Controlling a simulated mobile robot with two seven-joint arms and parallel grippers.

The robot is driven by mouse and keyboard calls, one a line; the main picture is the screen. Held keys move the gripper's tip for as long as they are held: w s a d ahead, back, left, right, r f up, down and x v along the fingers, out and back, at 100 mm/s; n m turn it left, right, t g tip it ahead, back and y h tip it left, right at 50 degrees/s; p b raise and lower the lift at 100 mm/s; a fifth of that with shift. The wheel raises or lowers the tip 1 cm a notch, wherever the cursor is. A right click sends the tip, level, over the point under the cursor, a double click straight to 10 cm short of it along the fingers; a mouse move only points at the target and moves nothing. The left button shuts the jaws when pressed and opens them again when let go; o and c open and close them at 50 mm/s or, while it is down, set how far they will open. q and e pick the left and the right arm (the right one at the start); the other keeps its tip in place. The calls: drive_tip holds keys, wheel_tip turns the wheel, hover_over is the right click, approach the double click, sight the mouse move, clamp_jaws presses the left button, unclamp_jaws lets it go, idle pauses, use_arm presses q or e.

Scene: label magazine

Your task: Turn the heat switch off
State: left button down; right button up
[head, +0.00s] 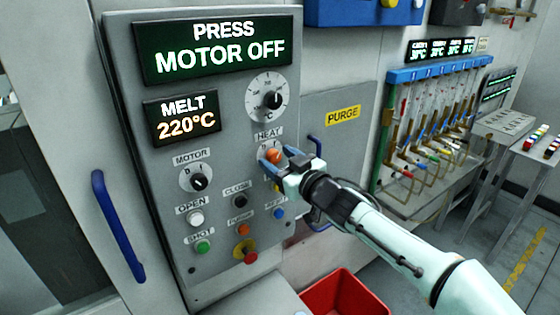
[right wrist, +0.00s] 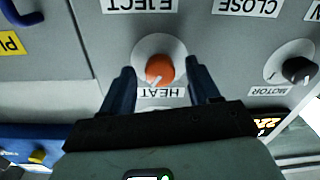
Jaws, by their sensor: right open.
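The heat switch is an orange knob (head: 273,155) on a pale round plate, under the HEAT label on the grey control panel (head: 225,125). My right gripper (head: 270,160) is open at the knob, with its blue fingers on either side of it. In the right wrist view the orange knob (right wrist: 160,69) sits between the two open fingertips (right wrist: 162,75), with a small gap visible on each side. The knob's white mark points toward the HEAT label, slightly to one side. My left gripper is not in view.
The panel displays read PRESS MOTOR OFF (head: 220,45) and MELT 220°C (head: 183,118). The black motor knob (head: 198,182), a temperature dial (head: 268,98) and several push buttons are close by. A blue handle (head: 118,225) is at left, and a red bin (head: 345,295) stands below.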

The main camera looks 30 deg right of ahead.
drive_tip(key=c, duration=1)
drive_tip(key=shift+c, duration=0.2)
drive_tip(key=n, duration=0.6)
drive_tip(key=shift+n, duration=0.3)
drive_tip(key=n, duration=0.3)
drive_tip(key=shift+b, duration=0.4)
drive_tip(key=shift+n+b, duration=0.3)
drive_tip(key=shift+n, duration=1.7)
